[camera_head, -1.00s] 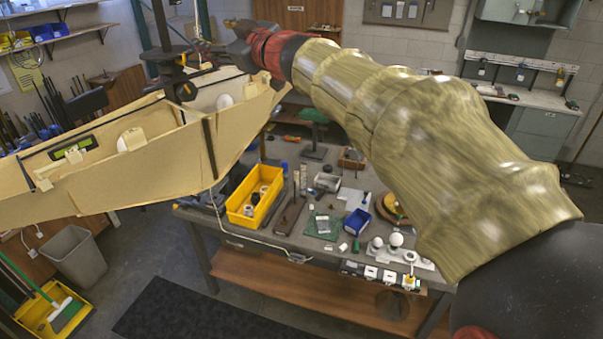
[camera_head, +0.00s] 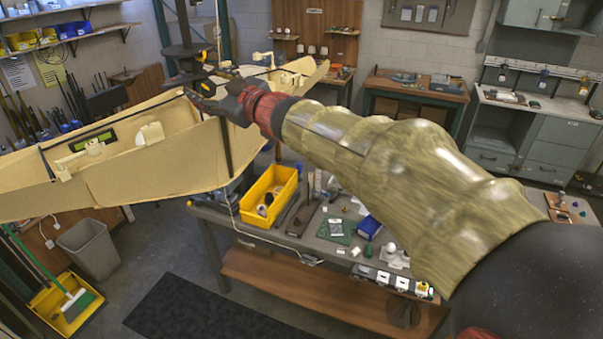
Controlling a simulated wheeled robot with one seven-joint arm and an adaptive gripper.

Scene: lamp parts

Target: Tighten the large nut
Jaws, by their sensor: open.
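A large cream lamp body (camera_head: 170,172) of open panels spans the left, with white bulbs or fittings inside it. A dark upright post (camera_head: 184,22) rises above it and carries a wide black disc-like part (camera_head: 188,50). I cannot tell for sure whether this part is the large nut. My gripper (camera_head: 200,90) reaches in from the right, beyond my cloth-covered arm. It is open, with its dark fingers at the post just below the black part. Whether a finger touches anything is too small to tell. My gripper hides part of the post behind it.
A workbench (camera_head: 335,258) below holds a yellow bin (camera_head: 270,193), a blue box (camera_head: 369,228), a green board (camera_head: 335,229) and small parts. My arm covers its right side. A grey waste bin (camera_head: 90,248) stands on the floor at left. Cabinets line the back right.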

